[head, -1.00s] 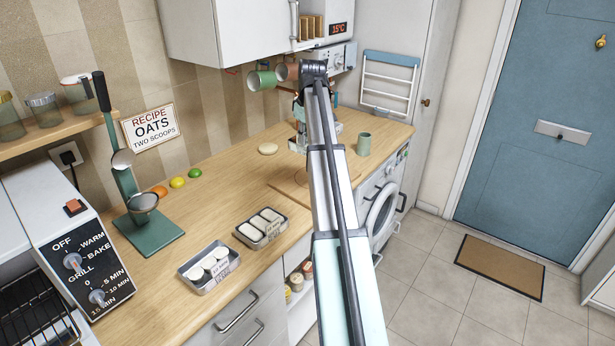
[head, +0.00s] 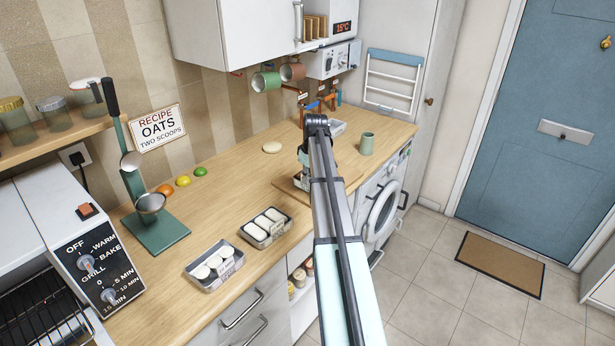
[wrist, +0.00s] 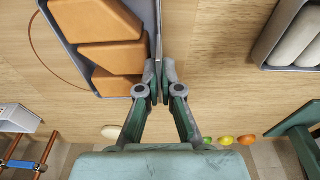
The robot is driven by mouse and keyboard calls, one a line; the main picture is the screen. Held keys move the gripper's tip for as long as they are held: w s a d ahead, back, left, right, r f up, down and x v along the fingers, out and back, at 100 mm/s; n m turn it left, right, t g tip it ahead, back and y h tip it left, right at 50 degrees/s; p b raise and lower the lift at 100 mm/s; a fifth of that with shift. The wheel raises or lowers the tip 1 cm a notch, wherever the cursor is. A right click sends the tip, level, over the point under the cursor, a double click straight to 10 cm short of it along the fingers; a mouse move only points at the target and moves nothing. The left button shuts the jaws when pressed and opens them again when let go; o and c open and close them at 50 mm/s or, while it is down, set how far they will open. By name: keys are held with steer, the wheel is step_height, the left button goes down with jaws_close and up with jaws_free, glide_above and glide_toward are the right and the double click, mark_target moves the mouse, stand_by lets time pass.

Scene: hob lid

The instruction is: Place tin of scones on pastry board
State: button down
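The tin of scones (wrist: 92,85) is a grey tin with brown wedge-shaped scones (wrist: 110,55), at upper left in the wrist view. My gripper (wrist: 158,92) is closed on its side wall. In the head view, my gripper (head: 303,178) is low over the pastry board (head: 350,176), and my arm hides most of the tin. The pastry board is wooden; its thin circular line (wrist: 48,72) shows beside and partly under the tin. I cannot tell whether the tin touches the board.
Two tins of white pieces stand to the left, one with oblong pieces (head: 265,241) and one with round pieces (head: 213,283). A green cup (head: 366,144), a grey tray (head: 338,128) and a pale round item (head: 272,147) stand around the board. Copper pipes (head: 322,103) are behind.

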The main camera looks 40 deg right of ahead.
steer(key=shift+f, duration=0.15)
steer(key=shift+f, duration=0.2)
steer(key=c, duration=1.3)
jaws_free()
steer(key=shift+r, duration=0.1)
steer(key=r+b, duration=0.1)
steer(key=r, duration=0.3)
steer(key=s+r+b, duration=0.1)
steer(key=r, duration=0.3)
steer(key=r+b, duration=0.1)
steer(key=r, duration=0.3)
steer(key=shift+s+d, duration=0.2)
steer(key=shift+s, duration=0.2)
